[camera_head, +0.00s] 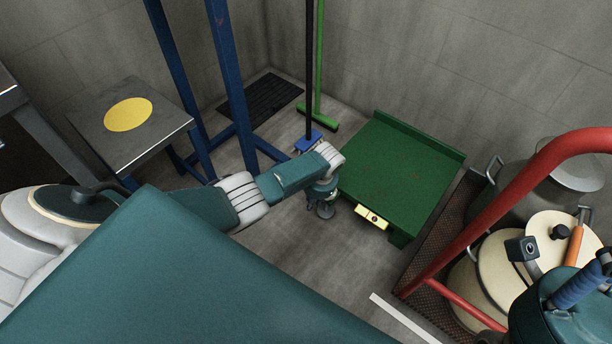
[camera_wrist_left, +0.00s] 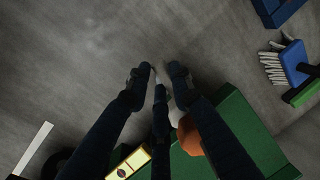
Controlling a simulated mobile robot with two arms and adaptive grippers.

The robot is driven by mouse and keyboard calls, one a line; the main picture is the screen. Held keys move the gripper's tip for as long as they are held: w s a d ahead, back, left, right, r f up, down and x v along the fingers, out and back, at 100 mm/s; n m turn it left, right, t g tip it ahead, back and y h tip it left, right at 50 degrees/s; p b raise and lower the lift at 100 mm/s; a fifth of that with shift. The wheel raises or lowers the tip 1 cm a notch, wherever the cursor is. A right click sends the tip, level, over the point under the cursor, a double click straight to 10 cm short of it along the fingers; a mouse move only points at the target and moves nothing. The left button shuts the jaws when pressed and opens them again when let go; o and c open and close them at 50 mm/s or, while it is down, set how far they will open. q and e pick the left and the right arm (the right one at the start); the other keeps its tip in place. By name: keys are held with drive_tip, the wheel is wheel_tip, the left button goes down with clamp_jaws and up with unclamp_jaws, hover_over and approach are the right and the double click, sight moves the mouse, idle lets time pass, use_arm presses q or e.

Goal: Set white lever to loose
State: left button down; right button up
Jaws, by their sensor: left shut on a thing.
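The green platform (camera_head: 400,175) stands low on the floor, with a yellow panel (camera_head: 372,217) on its front edge. My left gripper (camera_head: 326,208) reaches down at the platform's front left corner. In the left wrist view, my left gripper (camera_wrist_left: 158,76) has its dark fingers nearly together around a thin whitish piece, seemingly the white lever (camera_wrist_left: 158,77). The fingers hide most of it, so its setting cannot be read. An orange-brown rounded part (camera_wrist_left: 190,137) shows beside the fingers. Part of my right arm is at the lower right of the head view; its fingers are not clear.
A red rail (camera_head: 480,215) and several cream-lidded cans (camera_head: 500,265) stand right of the platform. A green broom (camera_head: 318,118) and blue brush (camera_head: 307,142) stand behind. A blue frame (camera_head: 232,80) and metal table (camera_head: 95,115) are left. Bare floor lies in front.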

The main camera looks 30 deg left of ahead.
use_arm(q)
drive_tip(key=shift+s+d+n, duration=0.1)
drive_tip(key=shift+d+n, duration=0.2)
drive_tip(key=shift+n, duration=0.1)
drive_tip(key=c, duration=1.5)
unclamp_jaws()
drive_tip(key=r, duration=0.4)
drive_tip(key=d+r, duration=0.1)
drive_tip(key=r, duration=0.3)
drive_tip(key=d+r, duration=0.1)
drive_tip(key=r, duration=0.2)
drive_tip(key=shift+s+r, duration=0.2)
drive_tip(key=shift+r, duration=0.2)
